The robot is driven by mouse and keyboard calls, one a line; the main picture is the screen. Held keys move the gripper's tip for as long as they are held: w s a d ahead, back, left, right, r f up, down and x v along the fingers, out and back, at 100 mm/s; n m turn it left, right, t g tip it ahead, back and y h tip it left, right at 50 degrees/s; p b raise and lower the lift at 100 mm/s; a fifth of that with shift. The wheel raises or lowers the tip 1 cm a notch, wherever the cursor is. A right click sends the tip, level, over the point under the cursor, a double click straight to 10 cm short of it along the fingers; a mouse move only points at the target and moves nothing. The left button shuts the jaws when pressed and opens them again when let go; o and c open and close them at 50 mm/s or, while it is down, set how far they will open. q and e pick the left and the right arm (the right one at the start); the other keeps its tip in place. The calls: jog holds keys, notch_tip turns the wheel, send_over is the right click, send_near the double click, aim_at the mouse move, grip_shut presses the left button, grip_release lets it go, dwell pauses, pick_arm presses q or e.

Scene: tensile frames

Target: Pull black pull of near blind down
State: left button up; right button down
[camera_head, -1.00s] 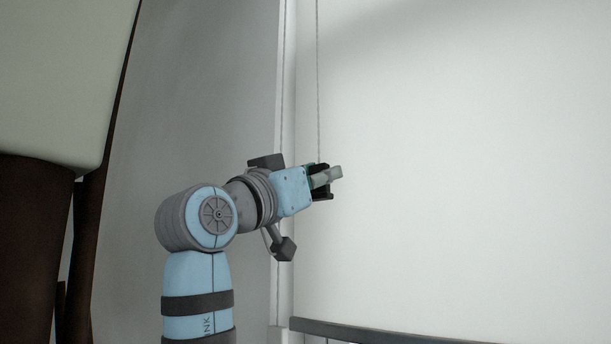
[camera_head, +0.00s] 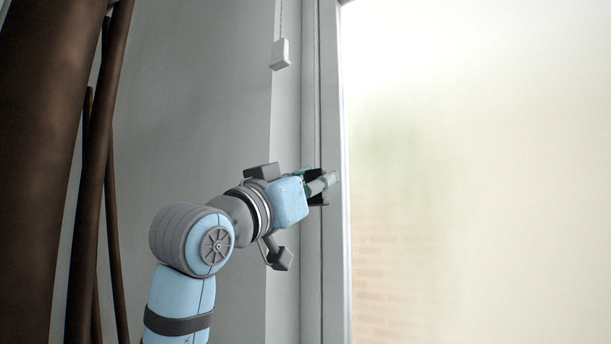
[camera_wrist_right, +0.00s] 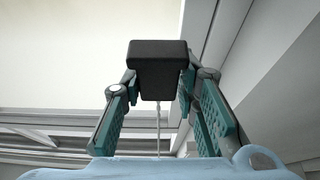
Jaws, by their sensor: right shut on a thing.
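My right gripper (camera_head: 322,186) is in front of the window frame, at the middle of the head view. In the right wrist view its two green-padded fingers (camera_wrist_right: 158,100) are shut on the black pull (camera_wrist_right: 157,68), a dark block on a thin cord. In the head view the black pull (camera_head: 317,201) is mostly hidden by the gripper. A white pull (camera_head: 281,54) hangs on its own cord at upper left of the gripper, apart from it. The blind's fabric is not clearly in view in the head view. My left gripper is not in view.
Bare window glass (camera_head: 470,180) fills the right side, with blurred brick behind it. The window frame (camera_head: 334,270) runs upright just behind the gripper. A grey wall (camera_head: 190,120) and dark brown upright poles (camera_head: 85,200) stand at left.

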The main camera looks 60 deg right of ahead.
jog(key=shift+f, duration=0.35)
jog(key=c, duration=1.3)
grip_release()
jog(key=shift+s+d, duration=0.1)
jog(key=v, duration=1.2)
jog(key=shift+r, duration=0.1)
